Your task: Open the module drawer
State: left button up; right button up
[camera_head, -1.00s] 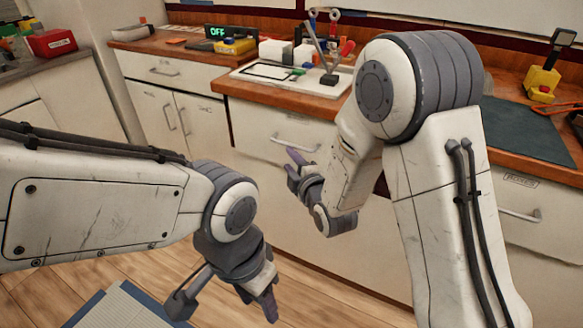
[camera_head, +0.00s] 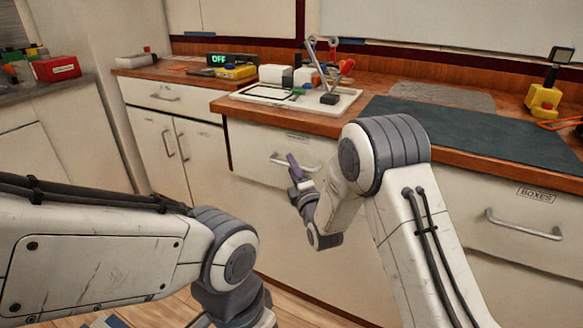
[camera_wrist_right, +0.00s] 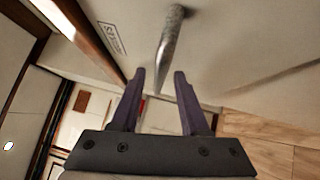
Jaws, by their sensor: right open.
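The drawer front (camera_head: 250,150) under the counter has a bar handle (camera_head: 280,158) and a small label too blurred to read; I cannot confirm it is the module drawer. It looks shut. My right gripper (camera_head: 294,166) is open at this handle. In the right wrist view, the handle (camera_wrist_right: 171,45) runs ahead of the open right gripper (camera_wrist_right: 160,75), its near end appearing between the fingertips. No finger is visibly closed on it. My left arm is at lower left, its fingers outside the frame.
A drawer labelled BOXES (camera_head: 525,228) with its own handle is at the right. The wooden counter (camera_head: 225,105) above holds a white tray (camera_head: 245,95), a dark mat (camera_head: 470,130) and a yellow tool (camera_head: 543,98). A left cabinet (camera_head: 150,125) stands beyond a gap.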

jog(key=shift+w+a+r, duration=0.1)
jog(key=shift+w+a, duration=0.05)
jog(key=shift+w, duration=0.35)
grip_shut()
dwell(1.2)
